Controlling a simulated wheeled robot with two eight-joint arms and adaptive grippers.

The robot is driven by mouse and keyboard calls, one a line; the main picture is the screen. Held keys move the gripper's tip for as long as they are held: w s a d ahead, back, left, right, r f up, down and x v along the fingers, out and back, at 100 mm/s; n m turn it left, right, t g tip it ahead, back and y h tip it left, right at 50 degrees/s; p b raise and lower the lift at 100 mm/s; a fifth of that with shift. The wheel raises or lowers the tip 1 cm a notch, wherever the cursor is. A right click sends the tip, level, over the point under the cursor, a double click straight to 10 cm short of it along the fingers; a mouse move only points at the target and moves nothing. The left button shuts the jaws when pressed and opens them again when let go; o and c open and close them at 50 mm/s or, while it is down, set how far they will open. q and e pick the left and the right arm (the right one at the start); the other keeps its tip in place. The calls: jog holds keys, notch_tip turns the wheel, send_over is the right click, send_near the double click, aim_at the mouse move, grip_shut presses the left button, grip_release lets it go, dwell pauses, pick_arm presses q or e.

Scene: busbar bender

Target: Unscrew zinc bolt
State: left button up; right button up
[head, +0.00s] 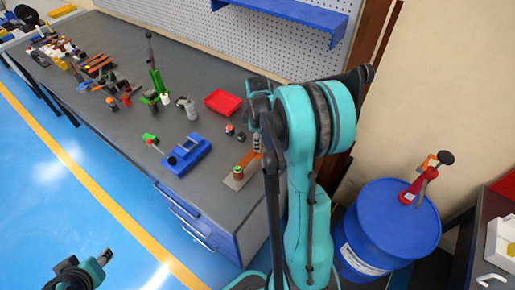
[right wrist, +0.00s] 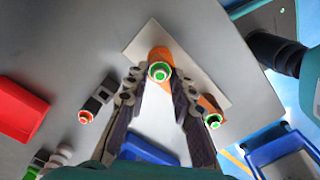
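I cannot single out a zinc bolt by its finish. A copper-orange piece with a green-ringed round end (right wrist: 159,72) stands over a pale plate (right wrist: 150,40) in the right wrist view. The fingers of my right gripper (right wrist: 160,84) are spread on both sides of it, with a gap visible and nothing held. In the head view my right gripper (head: 257,142) is above the bench's near right corner, partly hidden by my arm. A green-topped piece (head: 238,171) sits on the plate (head: 230,184) just left of it. My left gripper (head: 105,257) is low at left, away from the bench; its opening is unclear.
Two small dark-and-orange tools (head: 229,129) (head: 241,136) lie near the right gripper. A red tray (head: 223,102) and a blue vise-like tool (head: 187,153) are farther left on the bench. A blue drum (head: 390,225) stands right of the bench.

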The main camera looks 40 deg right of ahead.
dwell(0.3)
jog(key=m, duration=0.5)
jog(key=shift+m, duration=0.4)
jog(key=shift+m, duration=0.6)
jog(key=shift+b, duration=0.3)
grip_shut()
